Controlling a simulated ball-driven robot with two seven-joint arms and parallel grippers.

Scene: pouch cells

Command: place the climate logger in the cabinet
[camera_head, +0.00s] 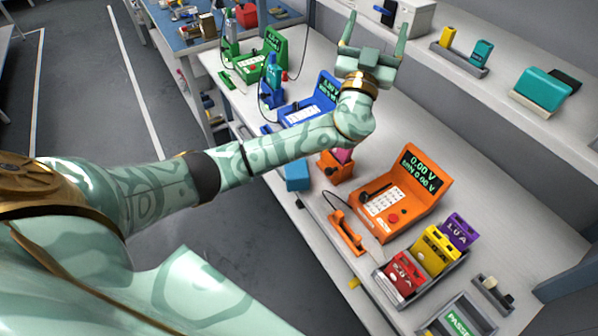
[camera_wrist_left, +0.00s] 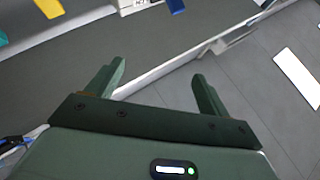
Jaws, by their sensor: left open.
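My left gripper (camera_head: 375,32) is raised over the back of the bench, near the wall shelf, its two fingers spread wide with nothing between them. In the left wrist view its open fingers (camera_wrist_left: 158,74) also stand apart and empty. A white box (camera_head: 412,17) stands on the shelf to the right of the gripper; I cannot tell whether it is the cabinet. I cannot pick out the climate logger for certain. My right gripper is out of view.
Orange (camera_head: 401,194), blue (camera_head: 312,103) and green (camera_head: 254,62) testers stand along the bench. Red (camera_head: 402,274), yellow (camera_head: 436,250) and purple (camera_head: 459,231) packs fill a tray at the front right. A teal case (camera_head: 541,88) sits on the shelf.

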